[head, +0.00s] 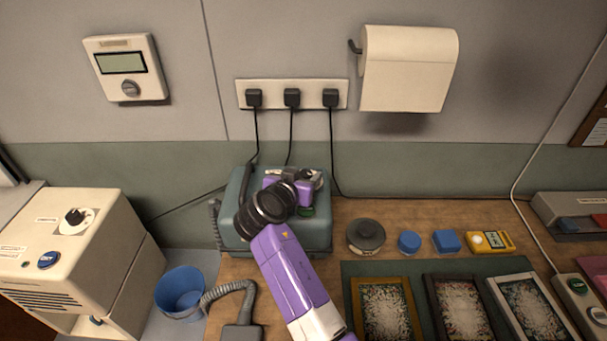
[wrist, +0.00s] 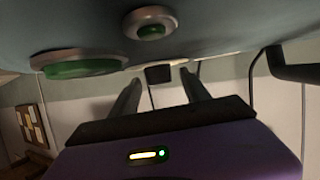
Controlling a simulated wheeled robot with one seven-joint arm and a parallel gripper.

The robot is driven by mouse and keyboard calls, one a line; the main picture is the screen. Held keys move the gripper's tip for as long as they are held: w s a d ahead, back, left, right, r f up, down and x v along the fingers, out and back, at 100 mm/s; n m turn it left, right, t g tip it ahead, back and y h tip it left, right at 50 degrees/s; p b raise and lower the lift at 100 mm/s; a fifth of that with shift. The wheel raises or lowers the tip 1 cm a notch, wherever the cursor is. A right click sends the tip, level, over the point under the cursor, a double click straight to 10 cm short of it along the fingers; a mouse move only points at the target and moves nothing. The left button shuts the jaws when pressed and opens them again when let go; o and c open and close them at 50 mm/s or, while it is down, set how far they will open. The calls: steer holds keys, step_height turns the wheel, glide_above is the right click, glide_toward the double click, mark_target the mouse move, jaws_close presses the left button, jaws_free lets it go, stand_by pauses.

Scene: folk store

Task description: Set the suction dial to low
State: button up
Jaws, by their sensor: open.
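The teal unit (head: 320,235) with a grey hose stands against the wall in the middle of the head view. A pale round dial plate with a dark knob (head: 308,174) shows in part on its top, mostly hidden by my gripper (head: 301,181). I cannot read its setting. In the wrist view my gripper (wrist: 160,82) is open, its two dark fingers apart, with nothing held between them. A green button (wrist: 80,66) and a smaller round green-centred control (wrist: 150,26) show on the teal surface there. I cannot tell whether the fingers touch the knob.
A beige machine (head: 110,250) with its own black dial (head: 75,216) stands at left. A blue cup (head: 181,292) stands beside it. Wall plugs (head: 292,97) and cables are behind the teal unit. A dark round tin (head: 366,236) and framed pieces (head: 385,308) lie to its right.

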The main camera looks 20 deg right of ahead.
jaws_close()
